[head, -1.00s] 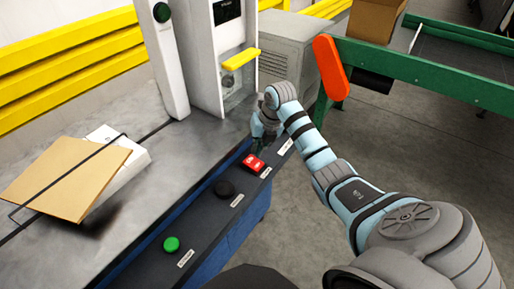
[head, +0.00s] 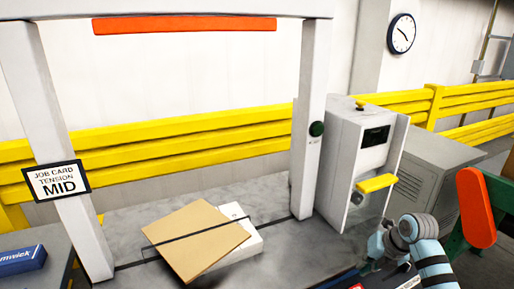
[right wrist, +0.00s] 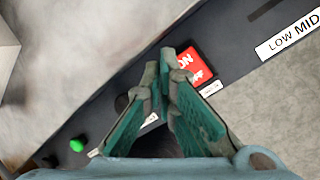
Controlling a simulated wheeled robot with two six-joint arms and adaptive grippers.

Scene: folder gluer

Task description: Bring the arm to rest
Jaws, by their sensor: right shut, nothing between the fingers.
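My right arm shows at the lower right of the head view, bent beside the white machine post. Its gripper (head: 374,263) is partly hidden by the wrist and the frame edge. In the right wrist view the gripper (right wrist: 172,72) has its green-padded fingers together with nothing between them. The fingers appear over the dark control rail (right wrist: 105,92), close to a red ON/OFF switch (right wrist: 196,66). I cannot tell whether they touch it. My left gripper is not in view.
A brown cardboard sheet (head: 196,240) and white carton (head: 244,243) lie under a dark strap on the grey table (head: 285,190). A yellow lever (head: 376,184) juts from the white machine housing (head: 347,150). An orange-ended green rail (head: 476,208) stands right. A job card (head: 57,182) reads MID.

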